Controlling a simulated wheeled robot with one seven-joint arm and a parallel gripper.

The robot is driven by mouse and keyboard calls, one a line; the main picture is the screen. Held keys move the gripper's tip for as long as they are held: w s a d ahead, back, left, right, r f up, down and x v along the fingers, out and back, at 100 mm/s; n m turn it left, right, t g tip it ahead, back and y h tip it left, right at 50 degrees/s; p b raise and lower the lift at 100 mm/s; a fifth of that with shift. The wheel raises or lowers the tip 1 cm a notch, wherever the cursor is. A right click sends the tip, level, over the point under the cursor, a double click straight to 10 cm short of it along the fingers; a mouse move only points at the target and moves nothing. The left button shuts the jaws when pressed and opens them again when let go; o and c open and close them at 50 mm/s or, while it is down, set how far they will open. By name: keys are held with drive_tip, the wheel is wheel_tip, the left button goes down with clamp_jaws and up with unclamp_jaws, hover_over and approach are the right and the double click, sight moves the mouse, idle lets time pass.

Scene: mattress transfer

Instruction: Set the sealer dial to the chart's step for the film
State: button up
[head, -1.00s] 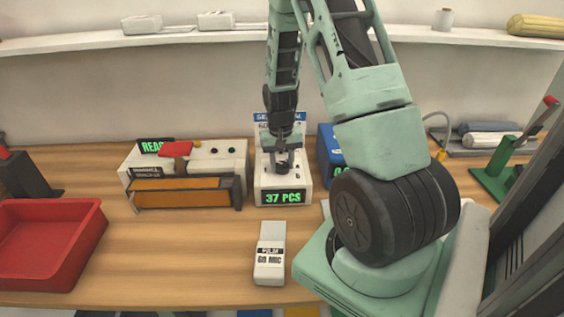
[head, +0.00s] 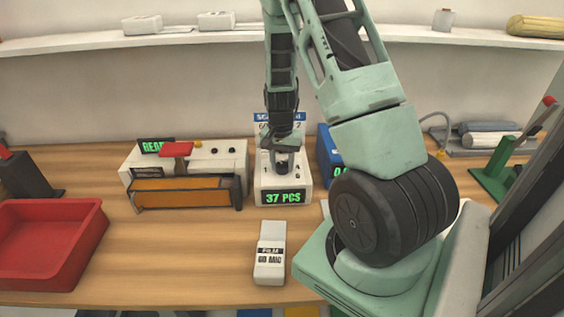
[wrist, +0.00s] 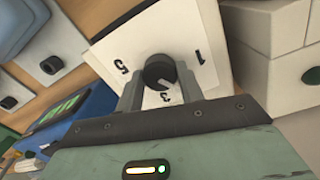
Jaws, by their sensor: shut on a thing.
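My gripper (head: 282,157) is shut on a black dial knob (wrist: 160,71) on top of a white unit (head: 266,186) with a green "37 PCS" display. In the wrist view the knob sits between the fingers, over a white plate (wrist: 190,35) marked 1, 3 and 5. A pale mark on the knob is on the side toward the 3. A blue-headed chart (head: 290,117) stands behind the unit, mostly hidden by my gripper. A white film box (head: 270,238) labelled "FILM 60 MIC" lies in front. The sealer (head: 218,153) with its red handle and orange bar is to the left.
A red tray (head: 50,270) is at the left edge. A blue box (head: 326,152) stands close right of the dial unit, partly behind my arm. A green lever stand (head: 492,177) is at the right. The wood in front of the sealer is clear.

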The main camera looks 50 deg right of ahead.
sight(280, 164)
drive_tip(key=o, duration=1)
drive_tip(key=r+b, duration=0.1)
drive_tip(key=r, duration=1.6)
drive_tip(key=shift+w+r, duration=0.2)
drive_tip(key=shift+a, duration=0.2)
